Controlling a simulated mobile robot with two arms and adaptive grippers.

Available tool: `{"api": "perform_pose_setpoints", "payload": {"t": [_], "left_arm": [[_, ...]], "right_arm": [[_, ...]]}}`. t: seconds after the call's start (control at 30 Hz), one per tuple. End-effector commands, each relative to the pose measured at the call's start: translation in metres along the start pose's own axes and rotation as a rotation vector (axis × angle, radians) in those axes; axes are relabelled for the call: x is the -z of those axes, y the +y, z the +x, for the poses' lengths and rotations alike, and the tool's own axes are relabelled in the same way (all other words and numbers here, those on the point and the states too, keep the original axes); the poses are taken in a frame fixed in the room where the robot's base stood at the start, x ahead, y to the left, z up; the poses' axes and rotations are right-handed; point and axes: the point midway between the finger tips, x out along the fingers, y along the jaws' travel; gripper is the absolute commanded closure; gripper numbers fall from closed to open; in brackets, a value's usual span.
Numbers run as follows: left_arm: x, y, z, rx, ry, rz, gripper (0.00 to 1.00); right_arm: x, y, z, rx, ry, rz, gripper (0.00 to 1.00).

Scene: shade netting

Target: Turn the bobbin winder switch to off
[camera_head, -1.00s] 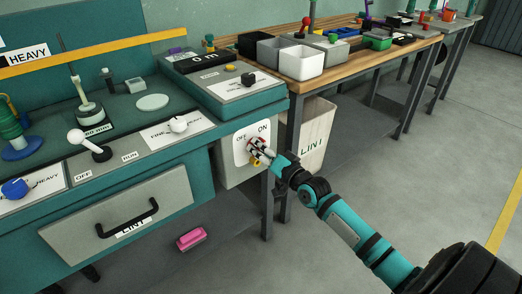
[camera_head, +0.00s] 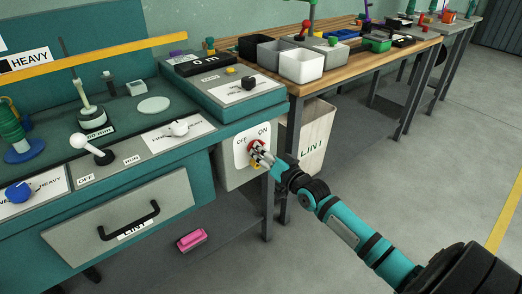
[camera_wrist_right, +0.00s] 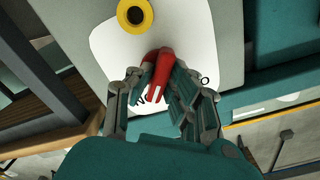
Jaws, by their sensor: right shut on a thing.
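The bobbin winder switch is a red knob (camera_head: 254,145) on a white plate (camera_head: 240,156) marked OFF at left and ON at right, on the side of the teal machine bench. My right gripper (camera_head: 259,150) is at the knob, its fingers closed around it. In the right wrist view, the fingers (camera_wrist_right: 160,92) flank the red knob (camera_wrist_right: 163,65), whose white-marked end points toward the ON lettering, partly covered. The OFF lettering is mostly hidden behind a finger. My left gripper is not in view.
A yellow ring with a dark centre (camera_wrist_right: 135,14) sits on the plate beside the knob. A LINT bin (camera_head: 318,135) stands right of the switch, under a wooden table (camera_head: 350,67). A drawer (camera_head: 165,205) is to the left. The floor at right is clear.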

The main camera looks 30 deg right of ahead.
Motion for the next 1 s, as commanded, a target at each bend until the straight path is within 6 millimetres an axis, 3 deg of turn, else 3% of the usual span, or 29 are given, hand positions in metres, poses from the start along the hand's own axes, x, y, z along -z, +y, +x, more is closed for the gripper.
{"api": "perform_pose_setpoints", "payload": {"t": [0.23,0.27,0.3,0.6,1.0], "left_arm": [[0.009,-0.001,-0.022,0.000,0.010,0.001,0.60],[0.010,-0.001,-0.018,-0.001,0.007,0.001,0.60],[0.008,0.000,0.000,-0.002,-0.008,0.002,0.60],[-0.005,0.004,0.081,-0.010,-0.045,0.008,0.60],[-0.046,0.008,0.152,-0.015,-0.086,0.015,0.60]], "right_arm": [[0.003,-0.002,0.000,-0.001,-0.003,-0.217,1.00],[0.003,-0.002,0.000,-0.001,-0.002,-0.246,1.00],[0.003,-0.002,0.000,-0.002,-0.003,-0.283,1.00],[0.002,-0.002,0.000,-0.002,-0.003,-0.568,1.00],[0.001,-0.002,0.000,-0.001,-0.003,-0.948,1.00]]}}
